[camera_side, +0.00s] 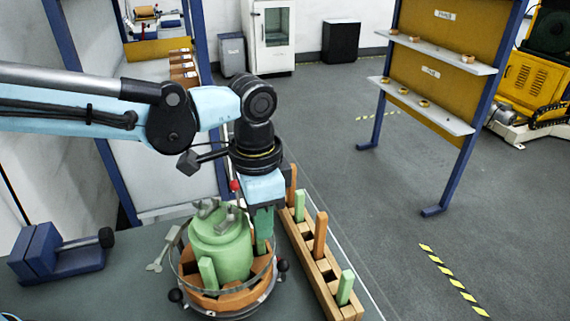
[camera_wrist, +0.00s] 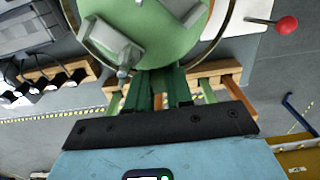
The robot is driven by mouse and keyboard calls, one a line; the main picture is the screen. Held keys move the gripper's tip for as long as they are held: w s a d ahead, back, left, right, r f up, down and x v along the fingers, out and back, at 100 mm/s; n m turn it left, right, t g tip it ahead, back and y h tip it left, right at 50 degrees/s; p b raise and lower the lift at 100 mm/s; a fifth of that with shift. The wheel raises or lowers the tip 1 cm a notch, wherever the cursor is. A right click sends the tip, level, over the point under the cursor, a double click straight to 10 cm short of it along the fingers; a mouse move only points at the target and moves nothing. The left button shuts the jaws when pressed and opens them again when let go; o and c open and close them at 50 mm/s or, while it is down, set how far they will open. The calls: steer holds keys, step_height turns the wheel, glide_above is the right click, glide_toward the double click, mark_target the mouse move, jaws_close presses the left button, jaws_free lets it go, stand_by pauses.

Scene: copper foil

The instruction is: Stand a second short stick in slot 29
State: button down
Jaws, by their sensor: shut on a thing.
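My gripper (camera_side: 263,226) points down at the right side of the round fixture, beside the green drum (camera_side: 222,249). Another green short stick (camera_side: 207,274) stands in the ring at the front. No slot numbers are readable, so slot 29 cannot be identified.
A wooden rack (camera_side: 313,268) right of the fixture holds upright green sticks (camera_side: 346,287) and orange sticks (camera_side: 320,236), with empty holes between. A blue vise-like block (camera_side: 38,252) stands at left. A red-knobbed lever (camera_side: 235,186) rises near my gripper. Black knobs (camera_side: 176,295) edge the fixture.

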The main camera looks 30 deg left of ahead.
stand_by(0.4)
steer(key=c, duration=0.9)
jaws_free()
steer(key=shift+c, duration=0.2)
steer(key=shift+r, duration=1)
steer(key=shift+r, duration=3.45)
steer(key=s+a+f+n+t, duration=0.2)
steer(key=a+n, duration=0.1)
steer(key=a, duration=0.4)
steer(key=s+a+f+n+t, duration=0.1)
steer(key=a+f+n+t, duration=0.1)
steer(key=a, duration=0.6)
steer(key=s+a+f+n+t, duration=0.2)
steer(key=a+f+n+t, duration=0.1)
steer(key=a, duration=0.5)
steer(key=shift+s+a+n, duration=0.15)
steer(key=shift+s+n, duration=0.15)
steer(key=shift+n, duration=0.2)
